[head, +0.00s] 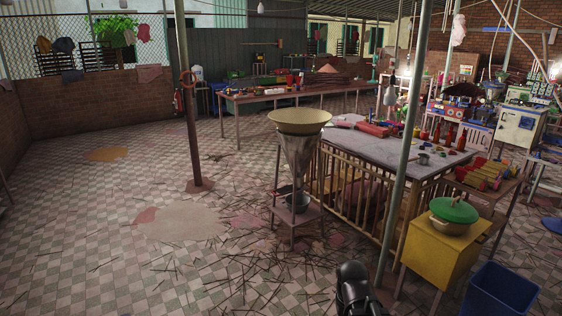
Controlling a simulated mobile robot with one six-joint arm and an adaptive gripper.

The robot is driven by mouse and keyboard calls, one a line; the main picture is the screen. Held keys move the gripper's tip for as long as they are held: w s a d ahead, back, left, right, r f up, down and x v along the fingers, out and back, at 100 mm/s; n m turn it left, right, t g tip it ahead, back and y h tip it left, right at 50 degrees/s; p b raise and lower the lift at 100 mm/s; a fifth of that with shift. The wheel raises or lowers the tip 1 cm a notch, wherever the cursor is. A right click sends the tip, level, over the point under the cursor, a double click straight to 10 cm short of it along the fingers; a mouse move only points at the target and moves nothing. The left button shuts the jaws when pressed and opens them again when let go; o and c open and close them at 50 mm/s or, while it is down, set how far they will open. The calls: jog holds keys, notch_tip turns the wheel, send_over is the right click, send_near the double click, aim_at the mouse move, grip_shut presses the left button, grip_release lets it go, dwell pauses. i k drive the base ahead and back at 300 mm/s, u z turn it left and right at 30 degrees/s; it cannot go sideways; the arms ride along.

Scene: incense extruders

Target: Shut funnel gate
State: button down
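A metal cone funnel (298,152) stands upright in a wooden stand (308,217) near the middle of the head view. A wide tan basin (299,117) sits on its top.
A railed table (385,149) stands just right of the funnel, with a thin pole (406,130) before it. A yellow cabinet (436,252) with a green-lidded pot (453,212) and a blue bin (499,289) are at lower right. Thin sticks litter the tiled floor; the left is open.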

aim_at(283, 191)
jog(key=z, duration=0.05)
jog(key=i, duration=2.8)
jog(key=u, duration=0.45)
jog(key=i, duration=1.2)
jog(key=u, duration=0.1)
